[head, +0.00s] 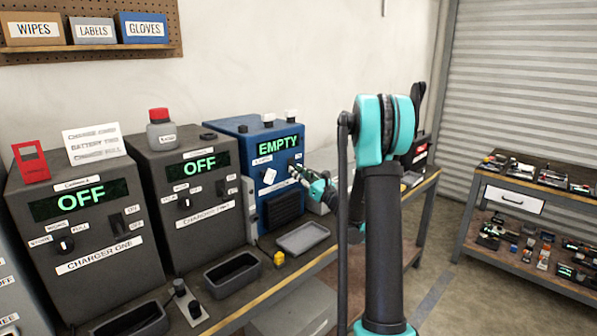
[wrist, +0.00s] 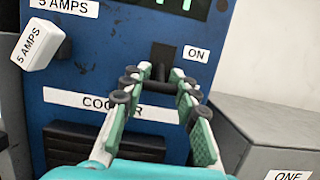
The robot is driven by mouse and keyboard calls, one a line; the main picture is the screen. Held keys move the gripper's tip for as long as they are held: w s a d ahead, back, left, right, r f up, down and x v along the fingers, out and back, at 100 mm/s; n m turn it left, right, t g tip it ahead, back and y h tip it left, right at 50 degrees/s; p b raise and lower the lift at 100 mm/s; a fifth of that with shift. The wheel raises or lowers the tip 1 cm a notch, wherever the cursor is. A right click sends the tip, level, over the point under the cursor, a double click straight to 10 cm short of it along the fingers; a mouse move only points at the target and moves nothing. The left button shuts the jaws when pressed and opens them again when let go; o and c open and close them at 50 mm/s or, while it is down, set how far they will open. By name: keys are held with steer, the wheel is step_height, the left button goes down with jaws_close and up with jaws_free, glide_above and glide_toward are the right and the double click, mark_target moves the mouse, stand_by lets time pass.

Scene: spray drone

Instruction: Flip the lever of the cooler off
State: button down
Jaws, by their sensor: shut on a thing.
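The cooler is the blue unit (head: 245,160) at the right end of the row of machines, with a green EMPTY display (head: 278,144). Its front fills much of the wrist view, with a COOLER label (wrist: 88,101). In the head view my gripper (head: 297,171) reaches the cooler's front. The fingers hide part of the lever and the panel below.
A white 5 AMPS knob (wrist: 43,45) is left of the lever. A grey box (wrist: 265,125) stands close on the right. Charger one (head: 85,240) and charger two (head: 190,180), both reading OFF, stand left. A grey tray (head: 303,238) lies in front.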

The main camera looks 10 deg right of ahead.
steer(key=shift+f, duration=0.15)
stand_by(0.3)
steer(key=c, duration=1.1)
jaws_free()
steer(key=v, duration=1.2)
steer(key=shift+w+f, duration=0.15)
steer(key=shift+f, duration=0.2)
